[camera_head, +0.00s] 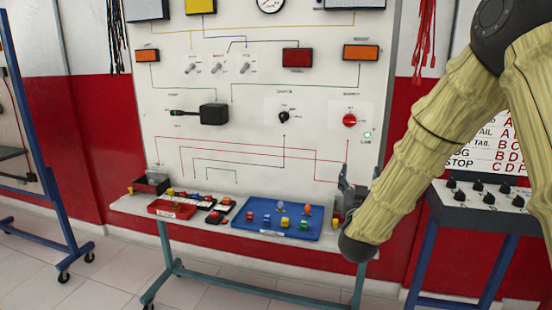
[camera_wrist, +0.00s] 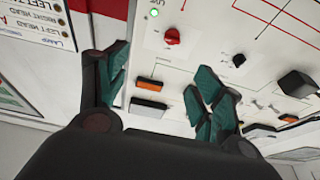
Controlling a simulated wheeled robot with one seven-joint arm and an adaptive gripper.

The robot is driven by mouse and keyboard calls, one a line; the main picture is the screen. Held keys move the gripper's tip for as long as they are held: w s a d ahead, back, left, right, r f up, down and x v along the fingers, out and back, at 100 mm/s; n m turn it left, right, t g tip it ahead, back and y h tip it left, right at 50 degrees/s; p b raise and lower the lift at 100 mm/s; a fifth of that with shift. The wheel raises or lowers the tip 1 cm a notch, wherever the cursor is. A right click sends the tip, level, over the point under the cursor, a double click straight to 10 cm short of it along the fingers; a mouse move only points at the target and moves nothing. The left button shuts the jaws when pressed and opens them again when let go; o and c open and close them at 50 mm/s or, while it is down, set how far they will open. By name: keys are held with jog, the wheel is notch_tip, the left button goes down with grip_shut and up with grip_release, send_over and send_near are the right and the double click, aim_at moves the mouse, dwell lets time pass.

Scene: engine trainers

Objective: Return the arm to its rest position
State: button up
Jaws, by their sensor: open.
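My arm (camera_head: 430,125), in a cream ribbed cover, comes down from the upper right in the head view, bent at its elbow. My gripper (camera_head: 350,195) is at its lower end, in front of the right edge of the white trainer board (camera_head: 260,150), partly hidden by the wrist. In the wrist view my gripper (camera_wrist: 160,78) has its two green-faced fingers spread wide, with nothing between them. The board shows beyond them, with its red knob (camera_wrist: 172,37) and black knob (camera_wrist: 239,61).
Below the board, a shelf carries a blue tray (camera_head: 240,228) with small coloured parts and a red tray (camera_head: 172,209). A switch console (camera_head: 480,205) stands at the right, near my arm. A blue frame (camera_head: 40,150) stands at the left. Tiled floor (camera_head: 100,285) shows in front.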

jog(key=s+a+f+n+g+y, duration=0.1)
jog(key=s+f+g, duration=0.25)
jog(key=f, duration=0.75)
jog(key=s+f+n+g+y, duration=0.15)
jog(key=s+f, duration=0.25)
jog(key=f, duration=0.7)
jog(key=s+a+f+g+y, duration=0.1)
jog(key=s+f+g+y, duration=0.2)
jog(key=f, duration=0.9)
jog(key=s+f+g, duration=0.4)
jog(key=s+f, duration=0.6)
jog(key=s, duration=0.1)
jog(key=s+f+g, duration=0.3)
jog(key=s+f, duration=0.2)
jog(key=s, duration=0.5)
jog(key=s+f+g, duration=0.3)
jog(key=s+f, duration=0.1)
jog(key=s, duration=0.6)
jog(key=s+f+g, duration=0.3)
jog(key=s+f, duration=0.2)
jog(key=s, duration=0.6)
notch_tip(320, 180, up, 12)
jog(key=p, duration=1.2)
jog(key=shift+d, duration=0.45)
